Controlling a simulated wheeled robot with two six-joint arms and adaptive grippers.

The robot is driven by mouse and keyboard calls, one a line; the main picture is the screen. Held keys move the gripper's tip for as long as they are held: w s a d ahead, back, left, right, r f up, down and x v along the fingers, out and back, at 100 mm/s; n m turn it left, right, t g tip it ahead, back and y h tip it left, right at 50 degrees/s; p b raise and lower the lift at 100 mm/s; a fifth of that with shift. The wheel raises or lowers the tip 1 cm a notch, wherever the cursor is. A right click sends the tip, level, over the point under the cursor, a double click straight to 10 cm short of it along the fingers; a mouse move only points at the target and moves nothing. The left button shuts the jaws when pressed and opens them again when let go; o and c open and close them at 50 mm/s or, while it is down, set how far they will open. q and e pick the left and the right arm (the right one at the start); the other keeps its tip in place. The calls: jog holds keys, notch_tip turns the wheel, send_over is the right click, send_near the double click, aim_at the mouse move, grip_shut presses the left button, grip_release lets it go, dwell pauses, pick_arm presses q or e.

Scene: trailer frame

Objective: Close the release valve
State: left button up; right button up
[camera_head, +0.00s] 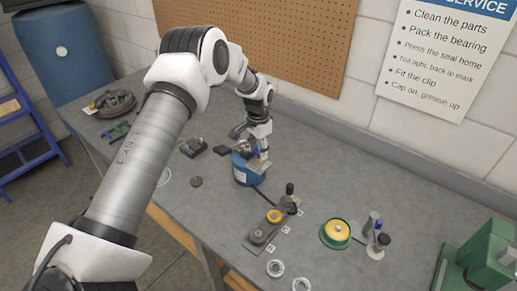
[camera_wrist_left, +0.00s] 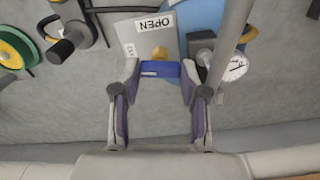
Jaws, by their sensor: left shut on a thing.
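The release valve has a small blue handle (camera_wrist_left: 160,69) on a brass-coloured stem, beside a grey plate (camera_wrist_left: 130,38) with an upside-down OPEN label and a second, partly hidden label. My left gripper (camera_wrist_left: 160,80) has its two fingertips on the ends of the blue handle and is shut on it. The handle lies crosswise between the fingers. In the head view my left gripper (camera_head: 260,158) is at the top of the blue tank (camera_head: 242,174), and its fingers hide most of the valve. My right gripper is in neither view.
A white dial gauge (camera_wrist_left: 236,66) and a grey upright post are close right of the gripper in the wrist view. A black-handled tool (camera_head: 290,198), a green dish (camera_head: 335,233) and a green press (camera_head: 490,258) stand to the right. The bench near its back wall is clear.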

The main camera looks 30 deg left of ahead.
aim_at(258, 152)
pick_arm(q)
jog(key=shift+s+f+n, duration=0.2)
jog(key=shift+f+n, duration=0.05)
jog(key=shift+n, duration=0.85)
jog(key=o, duration=1.1)
jog(key=shift+o, duration=0.2)
jog(key=shift+w+d+r, duration=0.1)
jog(key=shift+d+r, duration=0.05)
jog(key=shift+w+r, duration=0.15)
jog(key=shift+r, duration=0.1)
notch_tip(258, 152, up, 8)
jog(key=shift+f, duration=0.15)
